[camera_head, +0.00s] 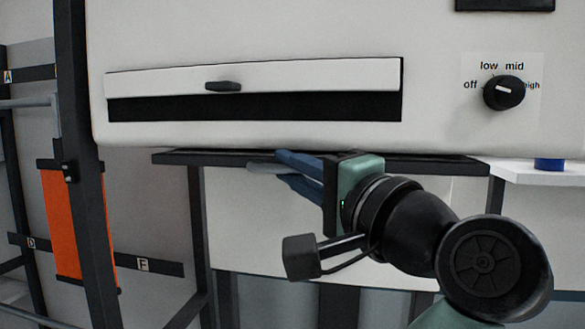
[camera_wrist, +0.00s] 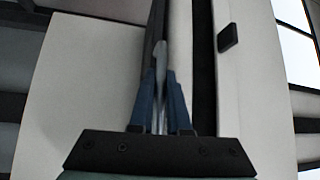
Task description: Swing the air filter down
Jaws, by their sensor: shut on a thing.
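A long white flap (camera_head: 250,77) with a small dark handle (camera_head: 222,86) sits in the front of the white machine, above a dark slot (camera_head: 250,106). It may be the air filter; no label shows. The flap (camera_wrist: 227,80) and its handle (camera_wrist: 228,37) also show right of my fingers in the wrist view. My gripper (camera_head: 262,168) is below the slot, at the machine's lower edge, apart from the handle. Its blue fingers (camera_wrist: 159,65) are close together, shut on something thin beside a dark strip. What they hold is mostly hidden.
The machine (camera_head: 300,35) stands over a dark frame ledge (camera_head: 180,158) close to my gripper. A dial (camera_head: 504,92) marked off, low, mid and high is at the right. A white shelf (camera_head: 530,174) bears a blue object (camera_head: 549,164). An orange panel (camera_head: 75,222) hangs at the left.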

